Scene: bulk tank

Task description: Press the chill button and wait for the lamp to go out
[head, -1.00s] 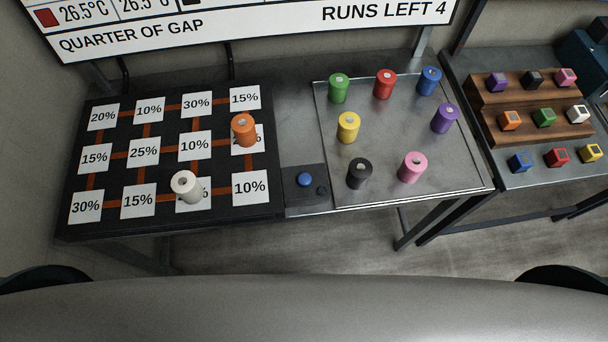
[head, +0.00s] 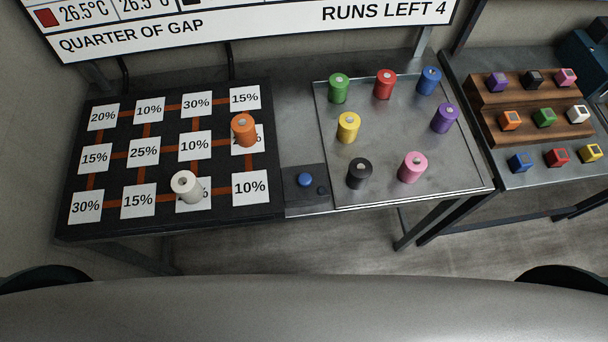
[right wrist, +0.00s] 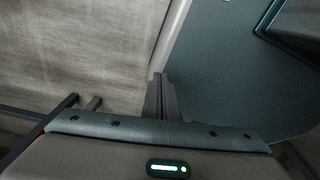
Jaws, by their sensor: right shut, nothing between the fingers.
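A blue button (head: 305,180) sits on a dark control panel (head: 298,203) between the black board and the metal tray. A small dark round spot (head: 321,190), perhaps the lamp, lies beside the button and looks unlit. Neither gripper shows in the head view. In the right wrist view my right gripper (right wrist: 162,80) is shut, with nothing between its fingers. It is away from the panel, with floor and a blue-grey surface around it. My left gripper is not in view.
The black board (head: 268,203) has percent cards, an orange cylinder (head: 243,131) and a white cylinder (head: 186,187). The tray (head: 385,193) holds several coloured cylinders. A wooden stepped rack (head: 486,99) with coloured cubes stands at right. A sign (head: 290,27) reads RUNS LEFT 4.

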